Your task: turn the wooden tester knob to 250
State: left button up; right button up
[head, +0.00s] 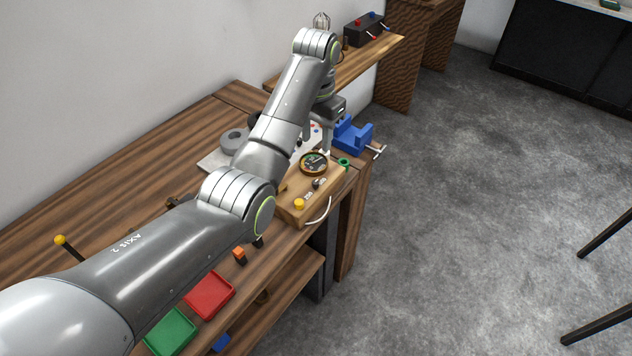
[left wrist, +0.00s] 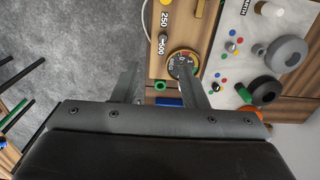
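The wooden tester (head: 291,211) is a light wood box near the table's right end, with a round dial gauge (head: 314,163), a small dark knob (head: 317,184) and a yellow button (head: 299,204). Which label the knob points at is too small to tell. My left gripper (head: 317,149) is over the gauge end of the tester. The left wrist view shows its fingers (left wrist: 158,66) apart and empty, clear of the knob. My right gripper is not in view.
A blue vise (head: 352,136) and a green ring (head: 344,162) are beside the tester. A pale panel (left wrist: 235,40) with dark round parts (left wrist: 287,54) lies alongside. Red (head: 209,296) and green (head: 170,331) trays are nearer. The floor at right is mostly open.

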pick_arm(q)
jog(key=p, duration=0.1)
send_over(316, 181)
notch_tip(316, 181, down, 7)
jog(key=shift+w+r, duration=0.1)
jog(key=shift+r, duration=0.1)
jog(key=f+p, duration=0.1)
jog(key=f, duration=0.6)
jog(key=shift+s, duration=0.2)
jog(key=shift+w+a+f, duration=0.1)
jog(key=shift+f, duration=0.55)
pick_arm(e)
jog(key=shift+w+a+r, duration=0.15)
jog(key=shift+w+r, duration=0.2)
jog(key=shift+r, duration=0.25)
pick_arm(q)
grip_shut()
